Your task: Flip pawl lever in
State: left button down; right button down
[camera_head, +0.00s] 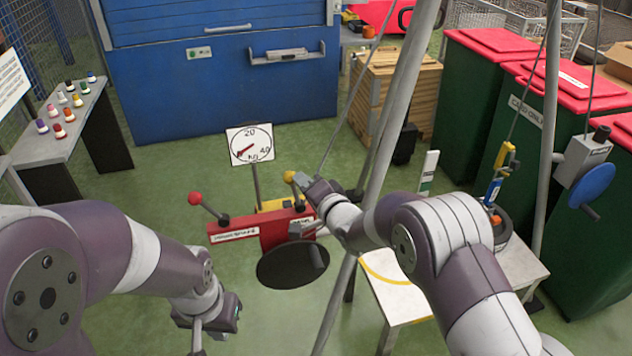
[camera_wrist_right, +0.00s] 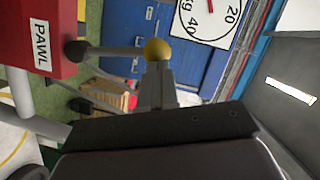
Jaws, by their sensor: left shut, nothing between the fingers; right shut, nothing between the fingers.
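The pawl lever ends in a yellow ball knob (camera_head: 289,176), which also shows in the right wrist view (camera_wrist_right: 157,49) with its grey rod running left to the red housing (camera_wrist_right: 38,40). That housing carries a white PAWL label. In the head view the red housing (camera_head: 262,229) stands at mid-floor, with a red-knobbed lever (camera_head: 195,199) on its left. My right gripper (camera_head: 305,183) is shut beside the yellow knob; in its wrist view the fingertips (camera_wrist_right: 157,75) reach the knob, but contact is unclear. My left gripper (camera_head: 205,330) is shut and low, clear of the housing.
A dial gauge (camera_head: 250,146) stands behind the housing, and a black disc (camera_head: 292,264) lies in front. Grey tripod legs (camera_head: 400,110) rise close to my right arm. A white table (camera_head: 395,290) stands at right. Green floor is open left of the housing.

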jog(key=shift+s+a+f+n+b, duration=0.1)
jog(key=shift+s+a+n+b, duration=0.1)
jog(key=shift+a+n, duration=0.3)
jog(key=shift+s+a+f+n+b, duration=0.1)
jog(key=shift+a+n+b, duration=0.1)
jog(key=shift+a+n, duration=0.25)
jog(key=shift+s+a+b, duration=0.15)
jog(key=shift+a+b, duration=0.15)
jog(key=shift+a, duration=0.35)
